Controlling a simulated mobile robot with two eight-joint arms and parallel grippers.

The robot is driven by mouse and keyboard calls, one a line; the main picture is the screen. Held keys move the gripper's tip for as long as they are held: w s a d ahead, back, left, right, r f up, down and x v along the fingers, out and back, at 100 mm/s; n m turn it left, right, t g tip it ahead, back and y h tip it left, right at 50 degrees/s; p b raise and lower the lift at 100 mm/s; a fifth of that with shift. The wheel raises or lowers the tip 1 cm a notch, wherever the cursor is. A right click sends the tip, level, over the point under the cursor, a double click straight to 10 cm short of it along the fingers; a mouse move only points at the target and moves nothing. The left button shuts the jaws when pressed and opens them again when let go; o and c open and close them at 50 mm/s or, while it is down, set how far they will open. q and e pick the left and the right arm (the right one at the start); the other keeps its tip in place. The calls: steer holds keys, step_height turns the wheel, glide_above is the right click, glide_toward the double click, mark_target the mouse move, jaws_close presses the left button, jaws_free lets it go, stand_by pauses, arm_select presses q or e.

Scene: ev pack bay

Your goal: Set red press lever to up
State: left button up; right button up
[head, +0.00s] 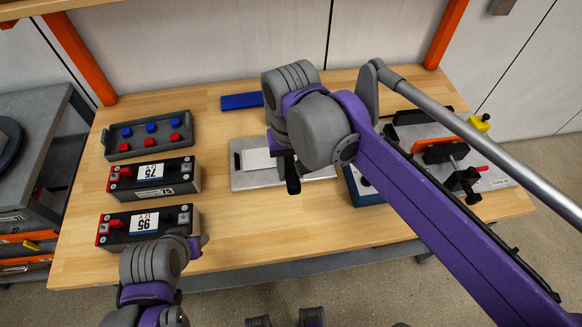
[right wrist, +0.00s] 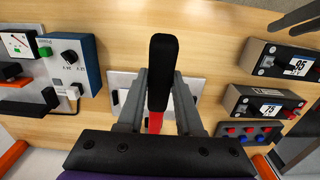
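A press-like fixture (head: 443,154) with black blocks stands at the right end of the bench. A short red handle (head: 481,168) juts from its right side, probably the red press lever; its exact position is hard to read. My right gripper (head: 291,172) is left of the fixture, over the middle of the bench. In the right wrist view its two fingers (right wrist: 160,90) close around a black piece (right wrist: 161,68) with a red part (right wrist: 155,122) near the palm. My left gripper (head: 196,244) is by the lower battery; its fingers are mostly hidden.
Two batteries (head: 155,177) and a grey tray (head: 110,143) of red and blue blocks stand at the left. A grey plate (head: 240,182) lies mid-bench. A blue meter box (right wrist: 85,62) sits beside the fixture, partly behind my right arm. The bench front centre is clear.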

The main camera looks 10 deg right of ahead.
jaws_close()
stand_by(1.0)
